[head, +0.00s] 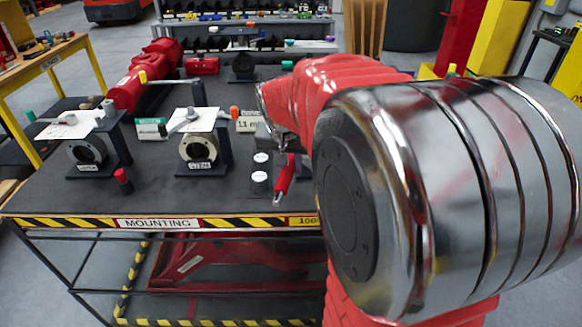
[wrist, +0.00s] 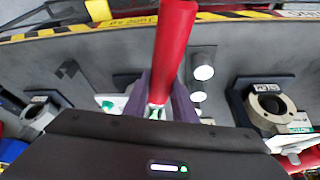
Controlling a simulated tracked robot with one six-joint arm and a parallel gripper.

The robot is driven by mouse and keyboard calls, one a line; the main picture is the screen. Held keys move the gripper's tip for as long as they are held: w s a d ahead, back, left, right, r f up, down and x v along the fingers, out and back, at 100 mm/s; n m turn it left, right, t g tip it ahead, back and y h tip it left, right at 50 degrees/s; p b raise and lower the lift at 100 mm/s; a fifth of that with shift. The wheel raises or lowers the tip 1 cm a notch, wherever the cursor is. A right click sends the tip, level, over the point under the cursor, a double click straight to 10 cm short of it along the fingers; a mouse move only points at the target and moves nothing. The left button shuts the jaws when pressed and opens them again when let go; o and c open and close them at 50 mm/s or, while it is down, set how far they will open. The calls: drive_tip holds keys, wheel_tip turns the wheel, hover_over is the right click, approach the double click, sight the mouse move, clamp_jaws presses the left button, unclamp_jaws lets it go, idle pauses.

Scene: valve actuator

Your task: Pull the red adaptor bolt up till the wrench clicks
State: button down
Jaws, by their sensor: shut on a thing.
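A long red handle (wrist: 174,45) runs from between the fingers of my gripper (wrist: 160,103) toward the table's front edge in the wrist view. My gripper is shut on it near its inner end. In the head view the red handle (head: 285,178) points toward the front of the table, with a metal tip at its near end. My arm covers the area to its right and hides most of my gripper there. I cannot tell whether the handle is the wrench or the adaptor bolt itself; what its inner end joins is hidden.
The dark table (head: 150,205) has a striped front edge marked MOUNTING. A valve mount (head: 199,146) stands left of the handle, and another (head: 88,151) is farther left. A small red-topped piece (head: 122,178) stands between them. Two white discs (head: 260,168) lie beside the handle.

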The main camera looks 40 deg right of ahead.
drive_tip(key=shift+s+r, duration=0.1)
drive_tip(key=shift+r, duration=1.95)
